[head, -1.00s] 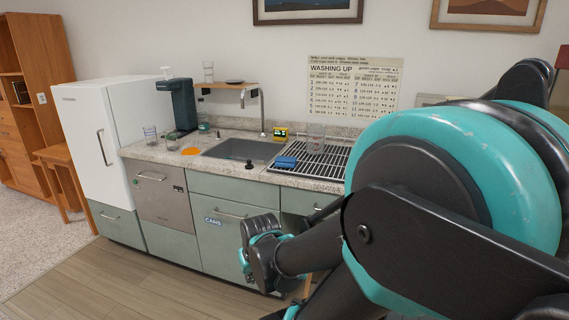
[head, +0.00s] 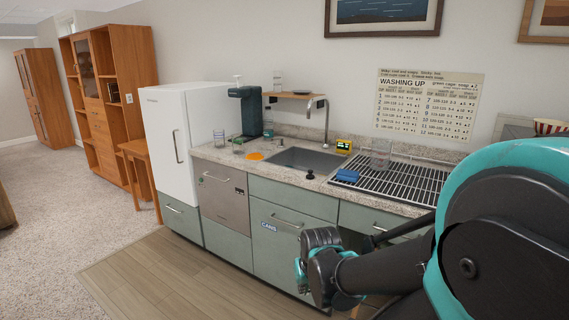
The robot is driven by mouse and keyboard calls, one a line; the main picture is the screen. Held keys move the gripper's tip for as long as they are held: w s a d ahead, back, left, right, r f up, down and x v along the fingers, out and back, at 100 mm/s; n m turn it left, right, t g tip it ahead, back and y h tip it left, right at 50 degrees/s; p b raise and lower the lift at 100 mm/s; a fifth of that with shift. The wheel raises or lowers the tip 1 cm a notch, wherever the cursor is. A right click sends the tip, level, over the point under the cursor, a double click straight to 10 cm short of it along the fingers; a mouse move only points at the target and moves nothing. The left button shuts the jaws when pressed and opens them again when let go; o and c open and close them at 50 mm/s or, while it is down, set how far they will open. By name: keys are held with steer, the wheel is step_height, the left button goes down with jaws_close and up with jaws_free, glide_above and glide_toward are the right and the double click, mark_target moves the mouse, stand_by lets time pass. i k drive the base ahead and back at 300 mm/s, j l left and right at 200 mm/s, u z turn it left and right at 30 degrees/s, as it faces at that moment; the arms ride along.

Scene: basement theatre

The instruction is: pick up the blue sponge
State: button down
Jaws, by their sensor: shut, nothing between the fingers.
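The blue sponge (head: 347,175) lies at the left front edge of the black drying rack (head: 395,186), on the counter right of the sink. It is small and looks flat. My gripper (head: 312,266) is at the end of my dark and teal arm, in front of the lower cabinets. It is below the counter top and well apart from the sponge. It is shut and empty; its fingers are hard to make out.
The sink (head: 305,160) has a tall tap (head: 326,120). A black knob-like thing (head: 310,174) is on the front edge. Open floor (head: 165,275) lies left.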

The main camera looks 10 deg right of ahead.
mark_target(347, 175)
steer(key=i+u, duration=0.6)
steer(key=i+j+u, duration=0.15)
steer(key=i+u, duration=0.3)
steer(key=i, duration=0.2)
steer(key=i+u, duration=0.45)
steer(key=i, duration=0.2)
steer(key=i+j+z, duration=0.1)
steer(key=i+z, duration=0.3)
steer(key=i, duration=0.15)
steer(key=i+j+z, duration=0.25)
steer(key=i+z, duration=0.15)
steer(key=i, duration=0.15)
